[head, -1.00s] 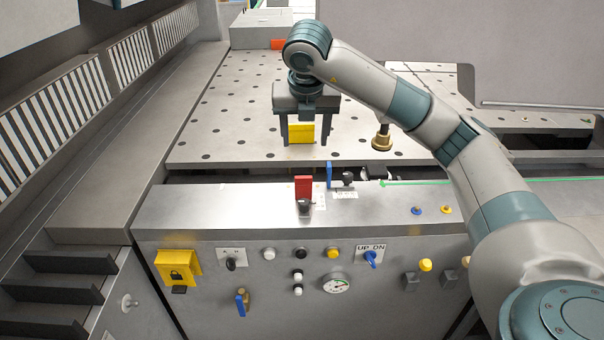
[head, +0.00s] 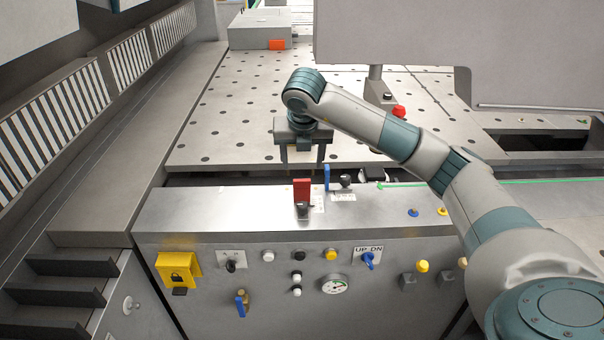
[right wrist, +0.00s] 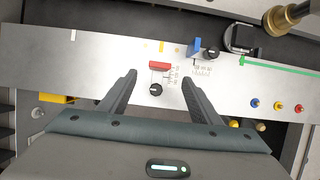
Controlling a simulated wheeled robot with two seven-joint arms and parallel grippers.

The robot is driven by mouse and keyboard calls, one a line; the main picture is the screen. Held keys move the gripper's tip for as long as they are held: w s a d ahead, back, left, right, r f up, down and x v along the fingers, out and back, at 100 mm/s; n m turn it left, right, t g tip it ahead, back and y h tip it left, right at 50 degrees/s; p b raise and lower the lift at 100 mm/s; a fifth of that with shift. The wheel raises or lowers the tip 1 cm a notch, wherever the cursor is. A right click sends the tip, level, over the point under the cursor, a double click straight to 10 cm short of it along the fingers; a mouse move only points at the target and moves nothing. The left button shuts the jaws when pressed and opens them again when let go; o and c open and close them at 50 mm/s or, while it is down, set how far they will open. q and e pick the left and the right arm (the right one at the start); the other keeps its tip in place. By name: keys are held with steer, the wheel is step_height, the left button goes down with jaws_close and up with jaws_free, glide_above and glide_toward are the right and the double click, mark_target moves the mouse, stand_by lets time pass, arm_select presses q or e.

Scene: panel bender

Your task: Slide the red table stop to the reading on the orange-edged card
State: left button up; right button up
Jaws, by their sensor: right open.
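The red table stop (head: 302,189) stands upright on the sloped top of the grey console, with a black knob (head: 302,210) in front of it. My right gripper (head: 303,168) is open and empty, pointing down just behind the stop in the head view. In the right wrist view its fingertips (right wrist: 158,80) appear on either side of the stop and knob; I see no contact. I cannot make out an orange-edged card. My left gripper is not in view.
A blue stop (head: 327,177) with a black knob stands close right of the red one. A hanging brass fitting (right wrist: 287,15) shows at the wrist view's top right. The console front (head: 205,285) carries several buttons and a gauge. The console top left of the stop is clear.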

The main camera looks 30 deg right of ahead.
mark_target(302, 180)
steer(key=p+x, duration=0.3)
steer(key=x, duration=0.6)
steer(key=shift+f, duration=0.1)
steer(key=shift+c, duration=0.4)
jaws_close()
steer(key=shift+w+d+f+b, duration=0.2)
steer(key=shift+w+b, duration=0.2)
steer(key=shift+b, duration=0.3)
steer(key=shift+w+d+r+b, duration=0.15)
steer(key=shift+w+d+b, duration=0.2)
steer(key=shift+w+b, duration=0.3)
steer(key=shift+s+r, duration=0.1)
steer(key=shift+s, duration=0.05)
steer(key=shift+o, duration=0.4)
jaws_free()
